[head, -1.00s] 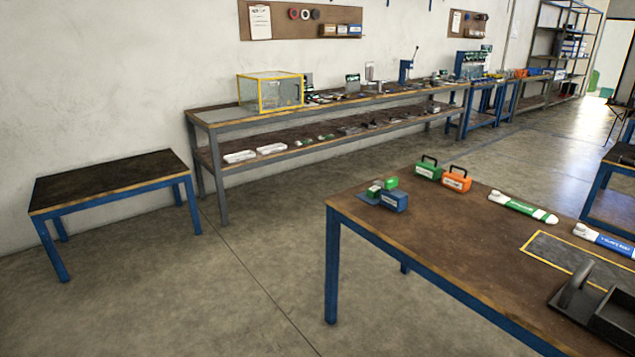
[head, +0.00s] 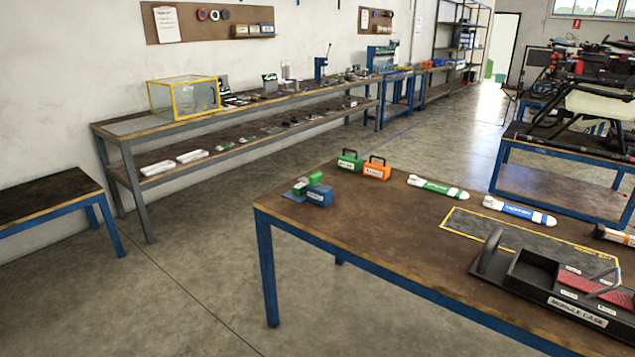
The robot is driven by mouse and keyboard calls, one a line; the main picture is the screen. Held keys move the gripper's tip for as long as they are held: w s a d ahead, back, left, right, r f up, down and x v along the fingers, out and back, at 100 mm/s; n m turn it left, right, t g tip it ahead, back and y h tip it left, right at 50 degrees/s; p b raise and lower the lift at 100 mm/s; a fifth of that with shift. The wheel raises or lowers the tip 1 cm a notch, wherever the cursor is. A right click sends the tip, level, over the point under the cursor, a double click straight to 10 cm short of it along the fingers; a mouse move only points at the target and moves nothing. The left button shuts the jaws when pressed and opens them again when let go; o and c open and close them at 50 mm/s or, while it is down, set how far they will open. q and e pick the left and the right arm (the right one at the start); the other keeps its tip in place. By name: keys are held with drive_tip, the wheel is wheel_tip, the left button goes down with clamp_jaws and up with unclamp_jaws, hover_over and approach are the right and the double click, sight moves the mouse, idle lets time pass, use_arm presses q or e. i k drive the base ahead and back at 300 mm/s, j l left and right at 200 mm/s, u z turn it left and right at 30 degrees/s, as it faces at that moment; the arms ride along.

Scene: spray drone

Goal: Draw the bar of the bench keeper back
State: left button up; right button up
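A small green and blue block fixture (head: 318,194) with a flat blue base sits at the left corner of the near workbench (head: 350,220). It may be the bench keeper, but it is too small to read its label or make out its bar. Neither of my grippers is in the head view.
On the near bench stand a green box (head: 350,162) and an orange box (head: 377,170) with handles, a green-white tube (head: 438,187), a blue-white tube (head: 519,211) and a black module case (head: 560,290). A low table (head: 45,200) stands left. Floor between is clear.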

sight(314, 180)
drive_tip(key=i+j+z, duration=0.2)
drive_tip(key=z, duration=0.25)
drive_tip(key=i+j+z, duration=0.2)
drive_tip(key=z, duration=0.2)
drive_tip(key=j, duration=0.1)
